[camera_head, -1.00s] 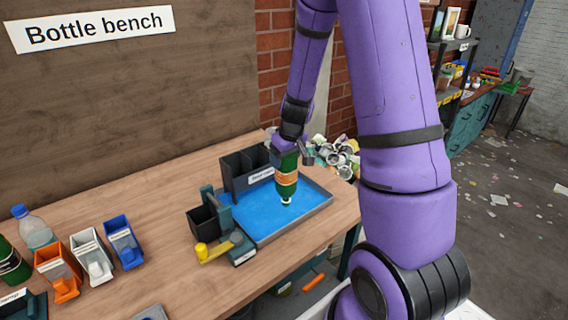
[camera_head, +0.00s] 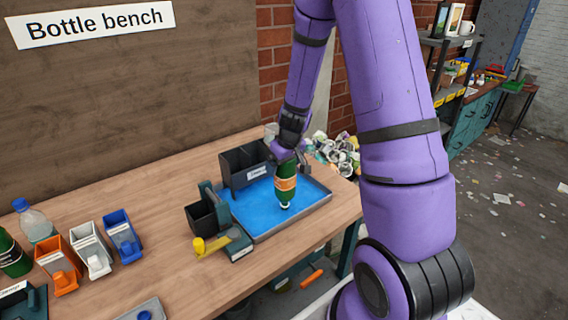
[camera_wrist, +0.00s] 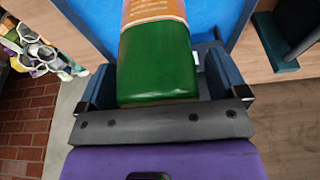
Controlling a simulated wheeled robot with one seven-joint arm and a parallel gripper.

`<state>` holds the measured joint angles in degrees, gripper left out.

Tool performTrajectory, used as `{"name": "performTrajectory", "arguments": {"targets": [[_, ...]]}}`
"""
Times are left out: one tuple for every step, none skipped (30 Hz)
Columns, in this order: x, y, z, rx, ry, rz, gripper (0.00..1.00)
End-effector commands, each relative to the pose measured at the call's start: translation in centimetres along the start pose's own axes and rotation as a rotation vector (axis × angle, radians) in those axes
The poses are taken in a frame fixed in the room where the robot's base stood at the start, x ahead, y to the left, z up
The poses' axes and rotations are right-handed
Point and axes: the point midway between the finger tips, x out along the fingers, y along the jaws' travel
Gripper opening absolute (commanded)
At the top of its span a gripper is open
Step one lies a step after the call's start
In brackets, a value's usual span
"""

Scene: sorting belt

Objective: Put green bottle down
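A green bottle (camera_head: 285,185) with an orange label hangs neck-down over the blue-floored tray (camera_head: 258,236) in the head view. Its white cap points at the blue floor; I cannot tell whether it touches. My gripper (camera_head: 286,160) is shut on the bottle near its base, partly hidden by the arm and the bottle. In the wrist view the green bottle (camera_wrist: 158,60) fills the middle, base toward me, between the two fingers of my gripper (camera_wrist: 160,85).
A black divided holder (camera_head: 244,165) stands at the tray's back. Orange, white and blue bins (camera_head: 122,237), a clear bottle (camera_head: 34,222) and another green bottle (camera_head: 12,255) are farther left.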

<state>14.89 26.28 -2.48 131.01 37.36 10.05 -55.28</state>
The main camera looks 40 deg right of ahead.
Motion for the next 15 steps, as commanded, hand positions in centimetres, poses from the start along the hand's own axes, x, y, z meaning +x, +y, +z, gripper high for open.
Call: {"name": "performTrajectory", "arguments": {"targets": [[0.0,0.0,0.0,0.0,0.0,0.0,0.91],[0.0,0.0,0.0,0.0,0.0,0.0,0.91],[0.0,0.0,0.0,0.0,0.0,0.0,0.91],[0.0,0.0,0.0,0.0,0.0,0.0,0.91],[0.0,0.0,0.0,0.0,0.0,0.0,0.91],[0.0,0.0,0.0,0.0,0.0,0.0,0.91],[-0.1,0.0,0.0,0.0,0.0,0.001,0.91],[-0.2,0.0,-0.1,0.0,0.001,0.001,0.91],[-0.3,0.0,-0.1,0.0,0.001,0.001,0.91],[-0.6,0.0,-0.1,-0.001,0.002,0.001,0.91],[-0.8,0.0,-0.2,-0.002,0.002,0.001,0.91],[-1.3,-0.1,-0.2,-0.003,0.002,0.0,0.91],[-1.7,0.0,-0.2,-0.003,0.003,0.001,0.91],[-2.2,0.0,-0.2,-0.003,0.004,0.002,0.91],[-2.8,-0.1,-0.2,-0.004,0.004,0.001,0.91]]}}
